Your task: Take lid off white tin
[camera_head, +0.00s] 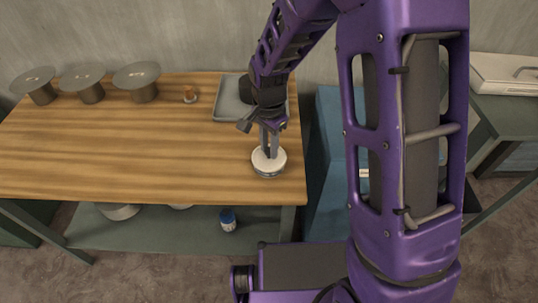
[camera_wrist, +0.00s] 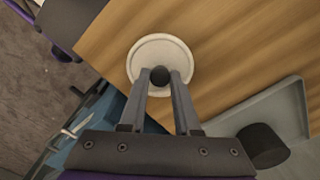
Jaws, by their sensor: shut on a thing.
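The white tin (camera_head: 269,171) stands on the wooden table near its front right corner. Its round white lid (camera_head: 262,161) is on top; in the wrist view the lid (camera_wrist: 148,50) is a pale disc with a dark round knob (camera_wrist: 160,76) at its middle. My gripper (camera_head: 270,154) points down from above the lid. In the wrist view my gripper (camera_wrist: 160,78) has its two fingers shut on the knob, one on each side. From above, the lid hides the tin's body in the wrist view. I cannot tell whether there is a gap between lid and tin.
A grey tray (camera_head: 228,105) holding a dark round object (camera_wrist: 262,145) lies behind the tin. Several grey stands with round tops (camera_head: 137,76) line the back left. The table's middle (camera_head: 130,145) is clear. A blue cabinet (camera_head: 325,180) adjoins the right edge.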

